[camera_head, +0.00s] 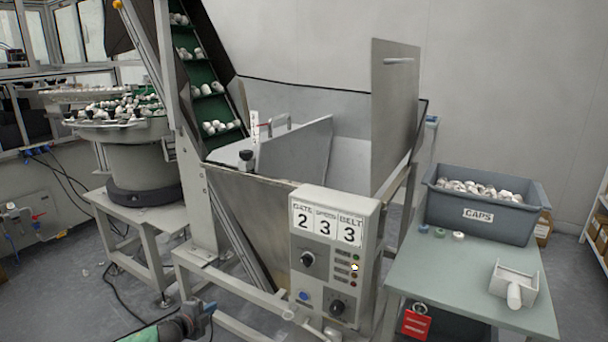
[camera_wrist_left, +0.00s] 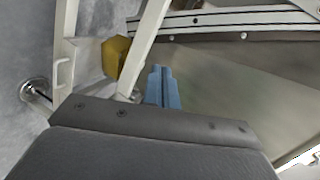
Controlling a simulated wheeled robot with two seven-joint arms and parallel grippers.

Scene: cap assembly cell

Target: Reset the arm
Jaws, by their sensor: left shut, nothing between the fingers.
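My left gripper (camera_head: 204,308) shows at the bottom of the head view, low in front of the hopper's frame and left of the control box. Its blue fingers (camera_wrist_left: 163,88) show in the left wrist view, pressed together with nothing between them. In that view they point toward the machine's pale frame legs and a metal panel. I cannot tell how far they are from the frame. My right gripper is in neither view.
The control box (camera_head: 332,250) reads gate 2, speed 3, belt 3. The hopper (camera_head: 262,215) stands behind it with its lid raised. A grey caps bin (camera_head: 487,222) and white scoop (camera_head: 513,285) sit on the right table (camera_head: 460,270). A bowl feeder (camera_head: 140,160) stands left.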

